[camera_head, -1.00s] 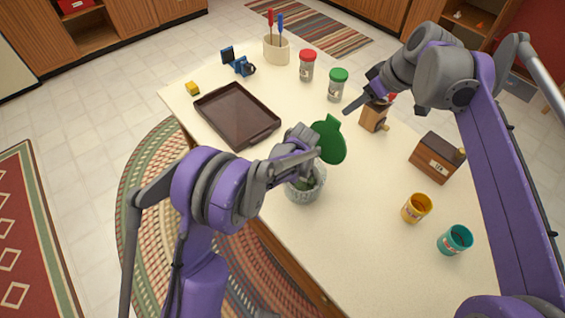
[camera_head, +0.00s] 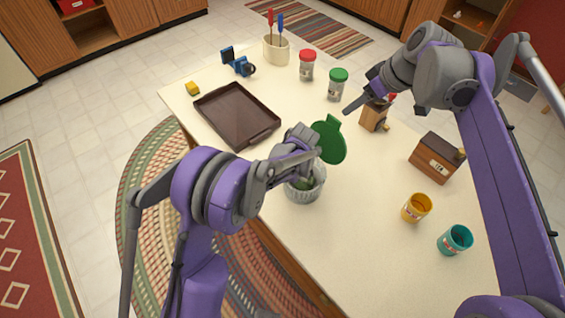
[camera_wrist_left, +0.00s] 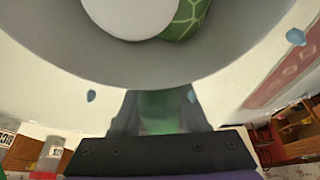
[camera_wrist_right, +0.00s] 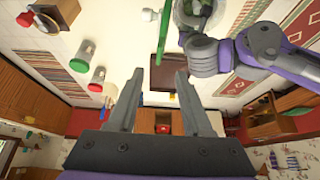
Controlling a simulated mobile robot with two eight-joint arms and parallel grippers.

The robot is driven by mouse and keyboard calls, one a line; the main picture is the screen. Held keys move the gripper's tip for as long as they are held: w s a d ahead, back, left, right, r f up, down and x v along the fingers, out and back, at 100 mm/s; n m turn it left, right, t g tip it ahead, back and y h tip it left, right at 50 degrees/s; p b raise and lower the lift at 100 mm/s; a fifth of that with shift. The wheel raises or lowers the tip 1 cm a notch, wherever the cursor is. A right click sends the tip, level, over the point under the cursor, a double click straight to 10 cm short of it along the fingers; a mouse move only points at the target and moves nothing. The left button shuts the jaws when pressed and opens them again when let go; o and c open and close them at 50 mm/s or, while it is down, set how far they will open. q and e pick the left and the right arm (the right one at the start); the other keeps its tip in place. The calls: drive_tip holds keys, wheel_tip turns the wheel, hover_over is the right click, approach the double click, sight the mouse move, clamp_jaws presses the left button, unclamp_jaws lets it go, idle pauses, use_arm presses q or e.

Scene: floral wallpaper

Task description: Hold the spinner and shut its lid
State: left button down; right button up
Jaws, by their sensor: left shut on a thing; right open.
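The spinner (camera_head: 303,188) is a grey ribbed bowl with green contents, upright near the table's front edge. Its green lid (camera_head: 332,142) stands open, tilted up at the far side of the bowl. In the left wrist view the bowl's wall (camera_wrist_left: 150,75) fills the top. My left gripper (camera_head: 309,165) is shut on the spinner at its rim; its fingertips are partly hidden. My right gripper (camera_head: 354,104) is open and empty, above the table beyond the lid. The right wrist view shows its spread fingers (camera_wrist_right: 155,100), with the lid's thin edge (camera_wrist_right: 163,35) past them.
A dark tray (camera_head: 238,115) lies left of the spinner. Jars with red (camera_head: 307,64) and green (camera_head: 337,84) lids stand behind. A wooden grinder (camera_head: 374,115), a wooden box (camera_head: 437,158), a yellow can (camera_head: 416,208) and a teal can (camera_head: 454,240) stand to the right.

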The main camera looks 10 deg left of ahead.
sight(328, 115)
idle(0.3)
drive_tip(key=shift+f, duration=0.15)
drive_tip(key=shift+c, duration=0.7)
drive_tip(key=f+y, duration=0.1)
drive_tip(key=f, duration=0.1)
drive_tip(key=w+a+f+y, duration=0.1)
drive_tip(key=f, duration=0.1)
drive_tip(key=w+f+y, duration=0.1)
drive_tip(key=f, duration=0.1)
drive_tip(key=shift+a+f+t+y, duration=0.1)
drive_tip(key=shift+a+t+y, duration=0.2)
drive_tip(key=shift+t, duration=0.1)
wheel_tip(328, 115, down, 3)
drive_tip(key=y, duration=0.1)
drive_tip(key=t+y, duration=0.1)
drive_tip(key=shift+d+t+y, duration=0.15)
drive_tip(key=shift+t+y, duration=0.15)
drive_tip(key=s+d+m+t+y, duration=0.1)
drive_tip(key=s+d+t+y, duration=0.3)
drive_tip(key=shift+t, duration=0.4)
drive_tip(key=x, duration=0.8)
drive_tip(key=f+x, duration=0.1)
drive_tip(key=x, duration=0.3)
drive_tip(key=shift+w, duration=0.2)
